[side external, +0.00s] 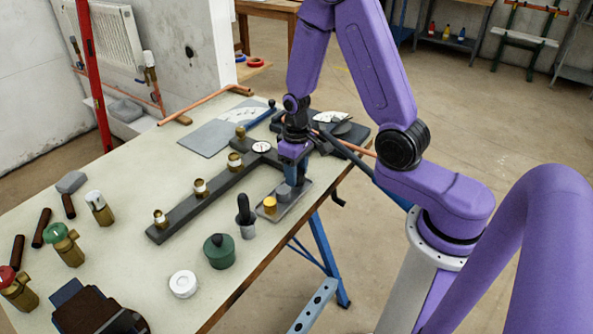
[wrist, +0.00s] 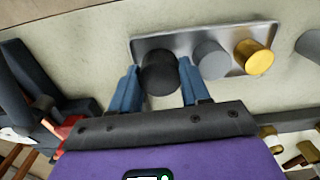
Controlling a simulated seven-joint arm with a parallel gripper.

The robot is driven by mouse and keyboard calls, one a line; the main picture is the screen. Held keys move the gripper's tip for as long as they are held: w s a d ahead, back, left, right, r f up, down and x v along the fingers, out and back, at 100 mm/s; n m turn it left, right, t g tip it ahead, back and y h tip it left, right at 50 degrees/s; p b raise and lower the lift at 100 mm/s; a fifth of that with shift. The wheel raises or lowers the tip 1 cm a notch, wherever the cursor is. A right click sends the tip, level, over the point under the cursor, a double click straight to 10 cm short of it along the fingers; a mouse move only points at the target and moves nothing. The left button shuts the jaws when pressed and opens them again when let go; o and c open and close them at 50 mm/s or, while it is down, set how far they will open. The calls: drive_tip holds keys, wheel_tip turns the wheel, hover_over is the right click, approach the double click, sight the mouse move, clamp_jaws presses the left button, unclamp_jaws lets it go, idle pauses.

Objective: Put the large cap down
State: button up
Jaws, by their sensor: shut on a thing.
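My gripper (wrist: 161,82) has its two blue fingers shut on a black cap (wrist: 160,70), which looks the largest of the three caps. The black cap is over the left end of a metal tray (wrist: 147,43) in the wrist view. I cannot tell if it touches the tray. A grey cap (wrist: 211,60) and a gold cap (wrist: 254,57) stand on the tray to its right. In the side view my gripper (side external: 294,178) points down at the far end of the tray (side external: 285,209), beyond the grey cap (side external: 284,192) and the gold cap (side external: 270,205). The fingers hide the black cap there.
A dark manifold bar (side external: 205,204) with brass fittings lies left of the tray. A black-handled tool (side external: 245,215), a green pot (side external: 218,251) and a white roll (side external: 183,284) stand nearer the front. Dark gear (side external: 340,125) lies behind my gripper. The table's right edge is close to the tray.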

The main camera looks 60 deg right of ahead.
drive_tip(key=shift+f, duration=0.6)
drive_tip(key=o, duration=0.9)
drive_tip(key=shift+o, duration=0.2)
drive_tip(key=shift+r, duration=0.1)
wheel_tip(320, 180, up, 12)
drive_tip(key=s+a+r+n, duration=0.3)
drive_tip(key=s+a+n, duration=0.3)
drive_tip(key=s+a, duration=0.15)
drive_tip(key=s+a+r+n, duration=0.1)
drive_tip(key=s+n, duration=0.5)
drive_tip(key=s, duration=0.8)
drive_tip(key=shift+s+a+r, duration=0.2)
drive_tip(key=shift+a+r, duration=0.15)
drive_tip(key=shift+a, duration=0.15)
